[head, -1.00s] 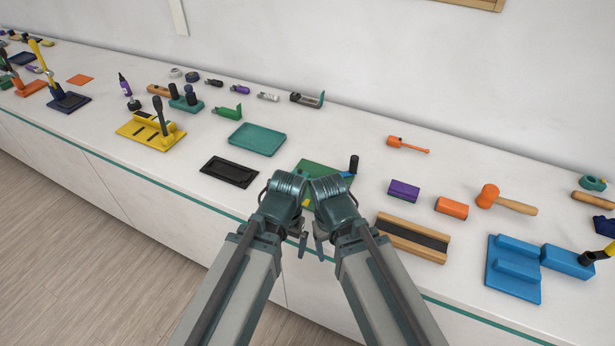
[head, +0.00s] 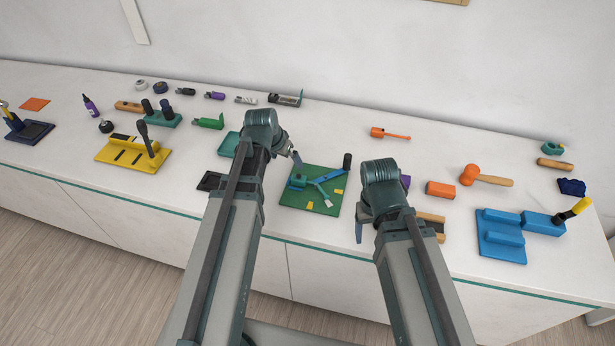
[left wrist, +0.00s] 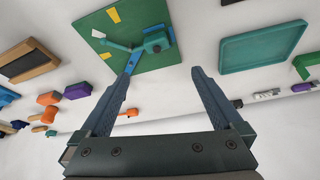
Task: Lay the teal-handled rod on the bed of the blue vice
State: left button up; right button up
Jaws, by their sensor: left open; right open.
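The blue vice (head: 500,246) stands at the right of the counter, with a yellow-and-black handle at its right end. On the green board (head: 296,228) are a teal block, a thin teal piece with a pale end (head: 321,191) and a blue bar (head: 335,176). I cannot tell whether the teal piece is the teal-handled rod. My left gripper (head: 294,158) is over the board's back left; in the left wrist view it (left wrist: 165,85) is open and empty, with the board beyond its fingers. My right gripper (head: 359,230) is right of the board, mostly hidden behind its wrist.
A black upright cylinder (head: 347,162) stands at the board's back corner. Right of my right arm are an orange block (head: 440,189) and an orange mallet (head: 486,177). A teal tray (head: 228,145) and a yellow fixture (head: 117,155) are to the left.

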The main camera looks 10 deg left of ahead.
pick_arm(q)
jog(key=b, duration=0.8)
send_over(298, 176)
jog(key=s+a, duration=0.1)
jog(key=s, duration=0.1)
jog(key=f, duration=0.7)
jog(key=shift+s+a+f, duration=0.15)
jog(key=shift+s+f, duration=0.05)
jog(key=shift+f, duration=0.2)
jog(key=shift+w+f, duration=0.15)
jog(key=shift+f, duration=0.1)
jog(key=b+x, duration=0.5)
jog(key=shift+d, duration=0.4)
jog(key=shift+c, duration=0.2)
grip_shut()
